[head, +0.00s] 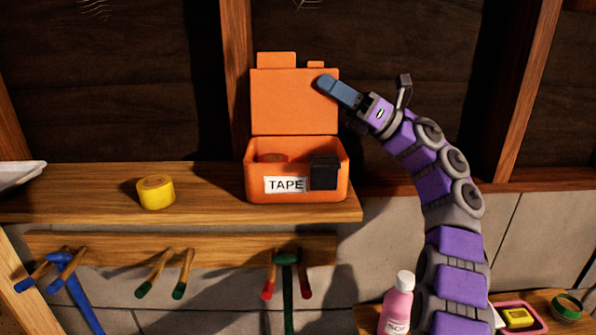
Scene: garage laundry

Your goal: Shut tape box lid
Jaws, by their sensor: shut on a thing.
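The orange tape box (258,188) stands on the wooden shelf with a white "TAPE" label on its front. Its orange lid (288,105) is open and stands upright at the back of the box. My gripper (328,88) is at the lid's upper right corner, shut on the lid. One blue-grey finger shows in front of the lid's edge; the other finger's tip is hidden. A black latch or block (324,173) is at the front right of the box.
A yellow tape roll (155,191) lies on the shelf (90,195) left of the box. A pink bottle (397,305) stands low, beside my arm. The shelf's right end is just past the box.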

